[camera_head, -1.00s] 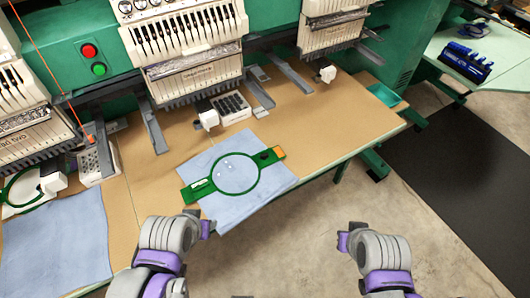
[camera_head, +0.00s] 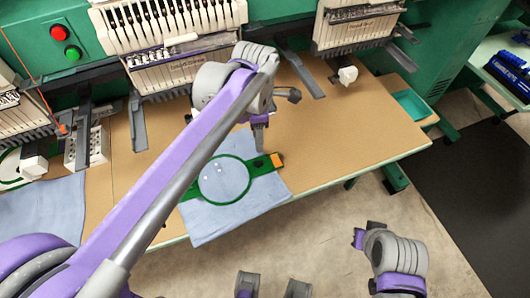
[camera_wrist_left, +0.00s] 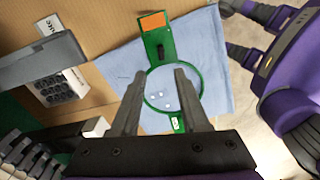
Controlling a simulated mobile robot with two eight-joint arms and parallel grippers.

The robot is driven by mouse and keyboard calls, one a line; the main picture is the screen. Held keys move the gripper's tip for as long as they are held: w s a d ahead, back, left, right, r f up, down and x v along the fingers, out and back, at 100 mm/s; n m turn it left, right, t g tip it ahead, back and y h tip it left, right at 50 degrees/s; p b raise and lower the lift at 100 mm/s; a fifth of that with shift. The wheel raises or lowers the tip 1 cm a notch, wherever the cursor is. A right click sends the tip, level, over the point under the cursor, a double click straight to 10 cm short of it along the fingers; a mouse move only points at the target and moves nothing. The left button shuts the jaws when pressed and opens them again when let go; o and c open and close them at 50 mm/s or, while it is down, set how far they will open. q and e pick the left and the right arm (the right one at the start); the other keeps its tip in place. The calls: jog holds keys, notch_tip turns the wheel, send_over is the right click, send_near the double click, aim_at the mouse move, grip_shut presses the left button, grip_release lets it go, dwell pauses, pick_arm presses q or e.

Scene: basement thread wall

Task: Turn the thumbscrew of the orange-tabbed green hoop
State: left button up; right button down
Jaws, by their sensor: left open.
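The green hoop (camera_head: 222,204) lies on light blue cloth at the table's front edge. Its orange tab (camera_head: 277,160) is at the right end of its bracket; in the left wrist view the tab (camera_wrist_left: 152,21) is at the top. A small dark piece beside the tab, apparently the thumbscrew (camera_wrist_left: 162,52), sits on the bracket. My left gripper (camera_head: 260,148) is above the bracket near the tab, pointing down. In the left wrist view its fingers (camera_wrist_left: 159,74) are apart and empty, overlapping the ring. My right gripper (camera_head: 358,238) is off the table at lower right; its jaws are unclear.
Embroidery heads (camera_head: 165,30) and grey arms (camera_head: 305,75) line the back of the table. Another hoop on blue cloth (camera_head: 45,210) is at left. A teal tray (camera_head: 412,105) sits at the right corner. Bare brown tabletop (camera_head: 345,125) lies right of the hoop.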

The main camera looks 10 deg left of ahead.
aim_at(258, 162)
pick_arm(q)
notch_tip(258, 162, down, 11)
jog(key=shift+s+r+b, duration=0.1)
jog(key=shift+r+b, duration=0.1)
jog(key=shift+b, duration=0.3)
jog(key=shift+c, duration=0.3)
grip_shut()
